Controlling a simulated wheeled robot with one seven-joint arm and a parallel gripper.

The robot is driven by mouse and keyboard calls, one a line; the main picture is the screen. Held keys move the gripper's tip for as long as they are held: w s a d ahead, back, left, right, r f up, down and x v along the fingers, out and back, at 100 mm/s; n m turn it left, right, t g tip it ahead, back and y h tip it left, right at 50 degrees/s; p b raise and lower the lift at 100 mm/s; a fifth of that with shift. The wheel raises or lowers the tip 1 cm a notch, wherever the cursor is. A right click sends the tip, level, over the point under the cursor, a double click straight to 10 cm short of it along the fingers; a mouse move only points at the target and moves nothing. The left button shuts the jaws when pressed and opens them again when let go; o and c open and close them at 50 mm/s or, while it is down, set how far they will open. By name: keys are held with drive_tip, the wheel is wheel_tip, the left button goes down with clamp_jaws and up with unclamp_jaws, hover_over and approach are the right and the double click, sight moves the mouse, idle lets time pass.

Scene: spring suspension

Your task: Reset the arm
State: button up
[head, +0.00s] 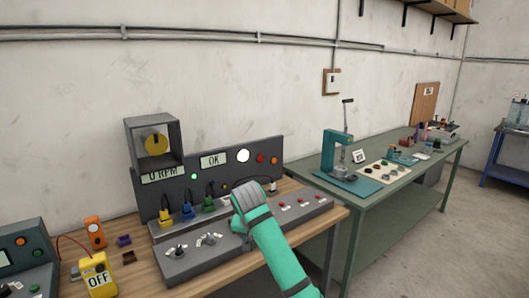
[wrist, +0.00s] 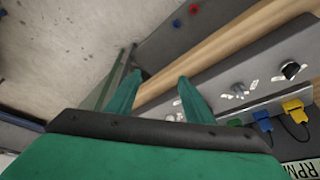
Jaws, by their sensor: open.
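My teal arm (head: 268,240) reaches up from the bottom of the head view, in front of the test bench. Its rounded grey end covers part of the bench's control panel. In the wrist view my gripper (wrist: 158,82) shows two green fingers spread apart. Nothing is between them. The fingertips cannot be made out in the head view.
The grey test console (head: 260,155) shows OK and 0 RPM, with yellow, blue and green plugs in front. A yellow meter (head: 98,277) marked OFF stands at lower left. A teal press (head: 335,155) stands on the green table (head: 345,205) to the right.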

drive_tip(key=s+a+f+n+t+y, duration=0.1)
drive_tip(key=s+a+f+y, duration=0.15)
drive_tip(key=a+f, duration=0.5)
drive_tip(key=s+a+f+t+y, duration=0.1)
drive_tip(key=a+f+y, duration=0.3)
drive_tip(key=f, duration=0.6)
drive_tip(key=s+a+f+m+t, duration=0.1)
drive_tip(key=s+a+f+t, duration=0.35)
drive_tip(key=s+f, duration=0.7)
drive_tip(key=s+d+t+h, duration=0.15)
drive_tip(key=s+d, duration=0.25)
drive_tip(key=s, duration=0.8)
drive_tip(key=s+d+t+h, duration=0.15)
drive_tip(key=s+d, duration=0.35)
drive_tip(key=s, duration=0.7)
drive_tip(key=s+d+r+n+h, duration=0.1)
drive_tip(key=s+d+r, duration=0.3)
drive_tip(key=s, duration=0.4)
drive_tip(key=s+d+r+n+t+h, duration=0.1)
drive_tip(key=s+d+r, duration=0.3)
drive_tip(key=s, duration=0.5)
wheel_tip(320, 180, up, 3)
drive_tip(key=shift+s+d+f+n, duration=0.15)
drive_tip(key=shift+s+n, duration=0.05)
drive_tip(key=shift+n, duration=0.4)
drive_tip(key=shift+t, duration=0.25)
